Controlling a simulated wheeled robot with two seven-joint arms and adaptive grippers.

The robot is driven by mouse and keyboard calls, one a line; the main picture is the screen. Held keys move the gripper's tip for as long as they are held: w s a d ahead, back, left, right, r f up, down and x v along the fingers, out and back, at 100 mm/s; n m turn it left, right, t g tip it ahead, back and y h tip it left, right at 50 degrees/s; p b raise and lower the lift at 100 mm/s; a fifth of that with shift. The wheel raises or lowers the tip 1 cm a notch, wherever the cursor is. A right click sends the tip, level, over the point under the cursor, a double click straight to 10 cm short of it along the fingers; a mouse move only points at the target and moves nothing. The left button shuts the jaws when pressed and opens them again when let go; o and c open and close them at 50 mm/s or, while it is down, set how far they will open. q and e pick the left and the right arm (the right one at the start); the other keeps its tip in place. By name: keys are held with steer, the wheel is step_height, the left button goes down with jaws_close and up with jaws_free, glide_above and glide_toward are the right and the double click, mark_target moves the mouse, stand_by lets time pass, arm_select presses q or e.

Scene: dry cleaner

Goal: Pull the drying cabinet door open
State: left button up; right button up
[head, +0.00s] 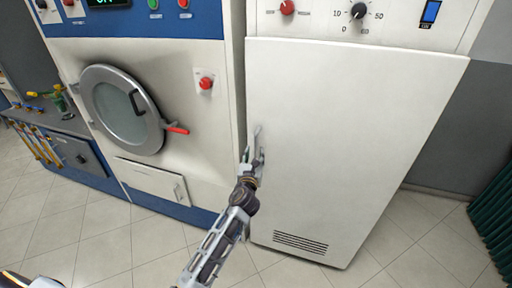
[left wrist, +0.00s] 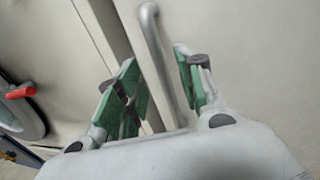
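The drying cabinet door (head: 345,150) is a large white panel under a control strip, and it looks closed. Its grey bar handle (head: 257,132) runs upright along the door's left edge. My left gripper (head: 254,158) is at the lower part of the handle. In the left wrist view the handle (left wrist: 155,35) passes between the two green-padded fingers of my left gripper (left wrist: 158,85). The fingers are apart, with visible space on both sides of the bar. My right gripper is not in either view.
A blue and white machine (head: 170,60) with a round glass door (head: 122,108) and a red-handled latch stands close on the left. Dark green ribbed material (head: 495,220) is at the right edge. Tiled floor (head: 400,245) in front of the cabinet is clear.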

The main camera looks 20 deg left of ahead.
mark_target(256, 148)
arm_select(q)
steer(key=shift+w+a, duration=0.2)
steer(key=shift+w, duration=1.4)
steer(key=shift+w+a, duration=0.2)
steer(key=shift+w, duration=1.05)
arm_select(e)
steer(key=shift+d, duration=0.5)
arm_select(q)
steer(key=shift+a, duration=0.1)
steer(key=c, duration=0.7)
jaws_close()
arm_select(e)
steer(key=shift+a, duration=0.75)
